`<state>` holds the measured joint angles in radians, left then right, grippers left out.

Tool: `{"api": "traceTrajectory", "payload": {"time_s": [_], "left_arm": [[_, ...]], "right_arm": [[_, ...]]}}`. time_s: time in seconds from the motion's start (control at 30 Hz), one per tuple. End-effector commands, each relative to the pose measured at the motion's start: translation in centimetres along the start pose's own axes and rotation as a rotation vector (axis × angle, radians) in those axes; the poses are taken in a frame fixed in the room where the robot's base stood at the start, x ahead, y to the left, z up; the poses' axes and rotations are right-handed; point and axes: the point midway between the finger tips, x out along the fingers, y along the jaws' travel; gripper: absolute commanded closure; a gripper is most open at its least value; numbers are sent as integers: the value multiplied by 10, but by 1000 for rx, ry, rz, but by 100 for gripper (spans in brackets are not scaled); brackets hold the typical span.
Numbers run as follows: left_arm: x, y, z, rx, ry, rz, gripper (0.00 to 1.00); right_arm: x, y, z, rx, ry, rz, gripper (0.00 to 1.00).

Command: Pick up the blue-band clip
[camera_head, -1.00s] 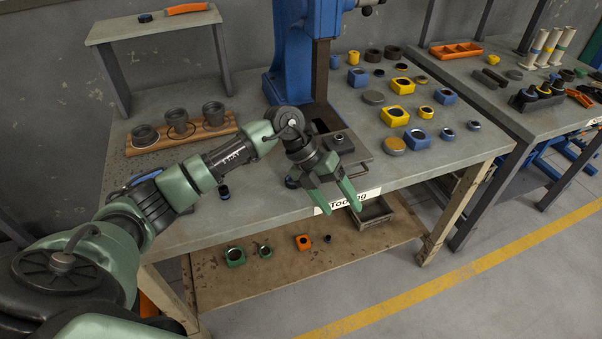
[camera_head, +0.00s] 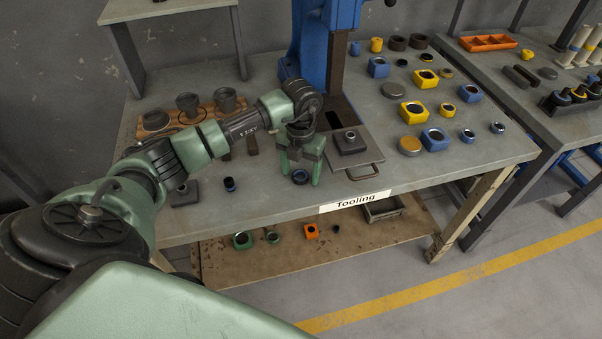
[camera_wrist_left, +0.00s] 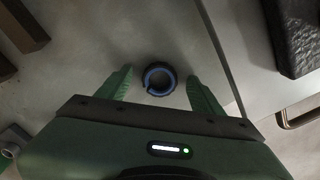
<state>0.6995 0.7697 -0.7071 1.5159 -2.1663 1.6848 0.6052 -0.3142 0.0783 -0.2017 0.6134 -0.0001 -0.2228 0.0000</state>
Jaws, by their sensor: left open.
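The blue-band clip (camera_head: 300,176) looks like a small dark ring with a blue band, lying flat near the front edge of the press table. In the left wrist view the clip (camera_wrist_left: 160,79) shows a small gap in its ring. My left gripper (camera_head: 301,171) points down over it with its green fingers open. In the left wrist view the fingers (camera_wrist_left: 160,82) stand on either side of the clip, with room on both sides. I cannot tell how high the tips are above the table. My right gripper is not in view.
A dark plate with a block (camera_head: 350,141) and a handle lies just right of my left gripper. A small black and blue piece (camera_head: 230,184) stands to the left. The blue press (camera_head: 310,45) rises behind. Yellow and blue parts fill the table's right side.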

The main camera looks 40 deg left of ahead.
Motion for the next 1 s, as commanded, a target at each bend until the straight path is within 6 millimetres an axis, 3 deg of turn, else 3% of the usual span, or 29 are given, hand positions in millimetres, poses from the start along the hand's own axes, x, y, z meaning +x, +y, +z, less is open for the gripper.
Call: {"api": "traceTrajectory", "payload": {"time_s": [0.2,0.43,0.77,1.0], "left_arm": [[1,0,0,1,0,0,33],[1,0,0,1,0,-1,97],[-2,0,0,1,-1,-1,97],[-28,1,1,2,-5,0,97]], "right_arm": [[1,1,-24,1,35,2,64],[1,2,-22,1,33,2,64],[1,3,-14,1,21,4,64],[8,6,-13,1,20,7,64]]}}
